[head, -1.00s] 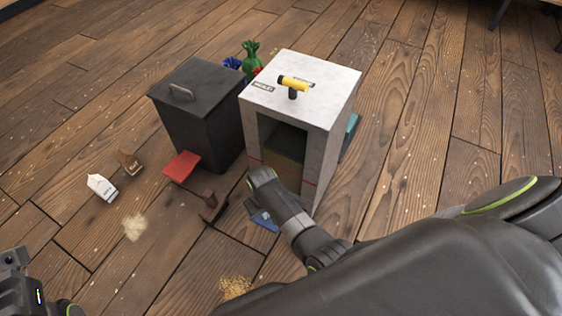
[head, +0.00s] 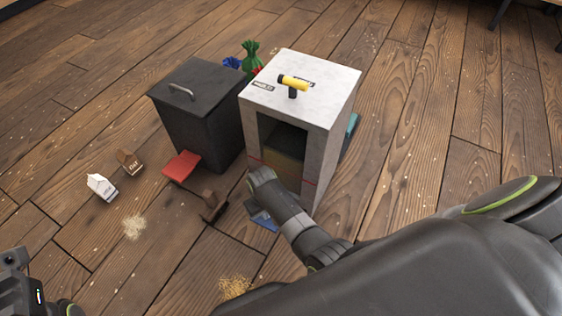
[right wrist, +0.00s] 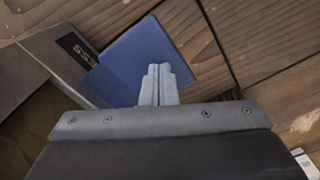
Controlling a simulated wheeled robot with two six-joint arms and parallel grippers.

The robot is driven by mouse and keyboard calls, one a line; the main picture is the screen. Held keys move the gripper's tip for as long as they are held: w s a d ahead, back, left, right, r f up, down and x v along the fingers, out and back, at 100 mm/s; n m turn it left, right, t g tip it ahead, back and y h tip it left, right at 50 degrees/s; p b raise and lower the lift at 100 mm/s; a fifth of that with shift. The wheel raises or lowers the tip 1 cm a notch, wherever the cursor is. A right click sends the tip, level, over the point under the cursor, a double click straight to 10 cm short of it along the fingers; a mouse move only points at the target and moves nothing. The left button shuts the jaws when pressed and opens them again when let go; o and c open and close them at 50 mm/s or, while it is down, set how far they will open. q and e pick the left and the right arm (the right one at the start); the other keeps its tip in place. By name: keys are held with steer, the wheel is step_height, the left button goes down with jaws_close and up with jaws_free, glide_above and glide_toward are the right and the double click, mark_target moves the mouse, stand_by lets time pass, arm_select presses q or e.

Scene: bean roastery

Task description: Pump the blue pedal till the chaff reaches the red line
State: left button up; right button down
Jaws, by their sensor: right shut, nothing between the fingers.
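The white box (head: 325,130) has a front opening with a dark, brownish mass, the chaff (head: 285,161), inside. My right arm hides the opening's lower part, so I cannot tell the chaff's level exactly against the line. The blue pedal (head: 262,221) lies low at the box's front, partly hidden by my right gripper. In the right wrist view the right gripper (right wrist: 157,70) is shut and empty, its tips over the blue pedal (right wrist: 130,50); contact is unclear. My left gripper (head: 20,285) is partly in the bottom-left corner.
A yellow-handled knob (head: 293,82) tops the box. A dark lidded bin (head: 200,120) stands to its left, with a red pedal (head: 182,166) in front. A brown object (head: 213,205), two small cartons (head: 102,187) and chaff piles (head: 134,228) lie on the floor.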

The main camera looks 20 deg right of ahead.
steer(key=shift+f+b, duration=0.75)
steer(key=shift+f, duration=0.55)
